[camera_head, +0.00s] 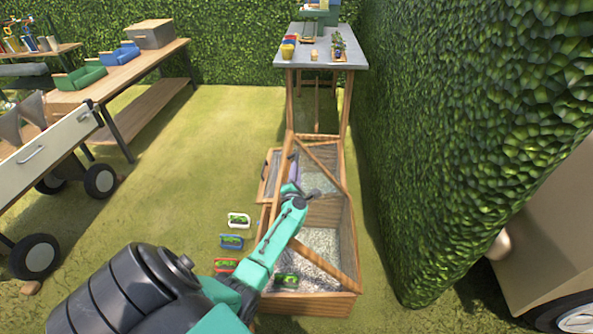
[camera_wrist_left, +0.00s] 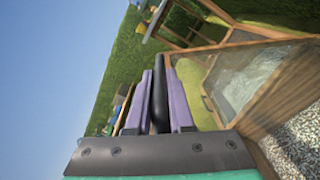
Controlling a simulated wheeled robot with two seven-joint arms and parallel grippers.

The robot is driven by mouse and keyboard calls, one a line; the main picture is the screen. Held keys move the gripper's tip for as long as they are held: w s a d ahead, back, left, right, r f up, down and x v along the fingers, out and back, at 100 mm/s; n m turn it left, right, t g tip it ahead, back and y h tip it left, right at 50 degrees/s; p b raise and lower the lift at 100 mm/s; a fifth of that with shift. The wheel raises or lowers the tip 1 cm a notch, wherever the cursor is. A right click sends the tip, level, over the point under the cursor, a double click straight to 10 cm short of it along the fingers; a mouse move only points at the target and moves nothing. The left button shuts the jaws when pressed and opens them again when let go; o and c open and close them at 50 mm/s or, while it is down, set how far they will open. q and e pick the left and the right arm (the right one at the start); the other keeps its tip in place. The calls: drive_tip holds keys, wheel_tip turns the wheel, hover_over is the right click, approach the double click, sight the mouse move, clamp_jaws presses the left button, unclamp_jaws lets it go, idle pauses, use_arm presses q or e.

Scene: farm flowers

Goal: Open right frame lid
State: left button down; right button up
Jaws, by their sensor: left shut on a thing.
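The wooden frame (camera_head: 309,303) stands on the grass at centre right, with a near and a far bay with gravel floors. Slanting wooden bars cross both bays. My left arm reaches over the near bay, and my left gripper (camera_head: 294,171) is at the far bay's left side. In the left wrist view its purple fingers (camera_wrist_left: 160,100) are shut on a black bar (camera_wrist_left: 160,88). A glazed, wood-edged panel (camera_wrist_left: 240,82) lies to the right of the fingers there. I cannot tell which lid the bar belongs to. My right gripper is out of view.
A grey-topped table (camera_head: 335,58) stands behind the frame. A tall hedge (camera_head: 450,130) runs close along the right. Small planted baskets, white (camera_head: 239,220), blue (camera_head: 231,242) and red (camera_head: 226,265), sit on the grass left of the frame. Open grass lies farther left.

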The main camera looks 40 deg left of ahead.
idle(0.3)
use_arm(q)
drive_tip(key=c, duration=0.8)
unclamp_jaws()
drive_tip(key=shift+f, duration=0.1)
drive_tip(key=shift+s+d, duration=0.15)
drive_tip(key=shift+s, duration=0.05)
drive_tip(key=p+v, duration=0.1)
drive_tip(key=v, duration=1.3)
drive_tip(key=shift+p, duration=0.3)
